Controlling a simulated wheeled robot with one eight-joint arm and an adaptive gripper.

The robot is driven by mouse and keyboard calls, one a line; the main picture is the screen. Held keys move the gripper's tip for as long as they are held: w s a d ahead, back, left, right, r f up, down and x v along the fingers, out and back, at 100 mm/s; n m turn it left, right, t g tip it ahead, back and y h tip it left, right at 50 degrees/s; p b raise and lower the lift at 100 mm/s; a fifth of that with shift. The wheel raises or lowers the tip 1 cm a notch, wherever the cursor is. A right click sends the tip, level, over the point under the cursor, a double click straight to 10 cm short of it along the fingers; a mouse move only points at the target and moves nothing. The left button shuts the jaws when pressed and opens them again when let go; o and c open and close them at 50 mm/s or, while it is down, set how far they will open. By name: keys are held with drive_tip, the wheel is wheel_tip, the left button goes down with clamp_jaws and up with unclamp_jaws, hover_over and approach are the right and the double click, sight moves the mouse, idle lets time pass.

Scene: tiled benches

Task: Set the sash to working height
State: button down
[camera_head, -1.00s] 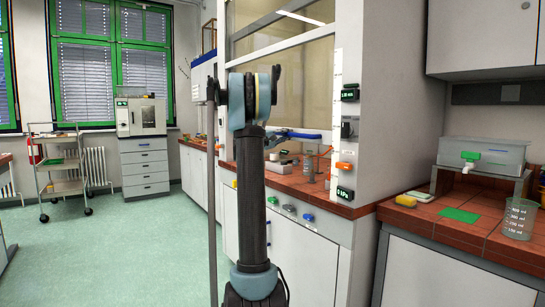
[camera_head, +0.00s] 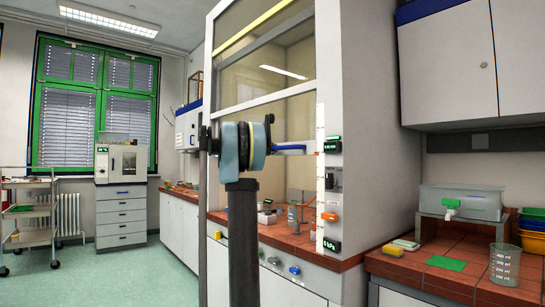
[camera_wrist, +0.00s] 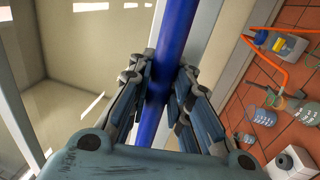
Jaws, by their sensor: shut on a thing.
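The sash is the glass front of the fume hood. Its blue handle bar (camera_head: 292,148) shows to the right of my arm, about level with the upper green display (camera_head: 332,146) on the hood's post. In the wrist view the blue bar (camera_wrist: 174,40) runs between my fingers, and my gripper (camera_wrist: 160,88) is shut on it. In the head view my arm hides most of the grip. A marked strip (camera_head: 320,180) runs down the white post. Below the handle the hood is open onto its worktop.
Bottles and small apparatus (camera_head: 290,214) stand on the hood's red-tiled worktop. A lower display (camera_head: 332,245) and an orange fitting (camera_head: 329,216) sit on the post. The bench at right holds a beaker (camera_head: 505,264), a grey tank (camera_head: 460,203) and a green mat (camera_head: 446,263). Open floor lies left.

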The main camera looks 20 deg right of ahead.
drive_tip(key=c, duration=1.8)
unclamp_jaws()
drive_tip(key=shift+o, duration=0.2)
drive_tip(key=shift+a, duration=0.1)
drive_tip(key=v, duration=1.1)
drive_tip(key=shift+a+f, duration=0.15)
drive_tip(key=shift+a, duration=0.25)
drive_tip(key=shift+s+f, duration=0.1)
drive_tip(key=shift+s, duration=0.05)
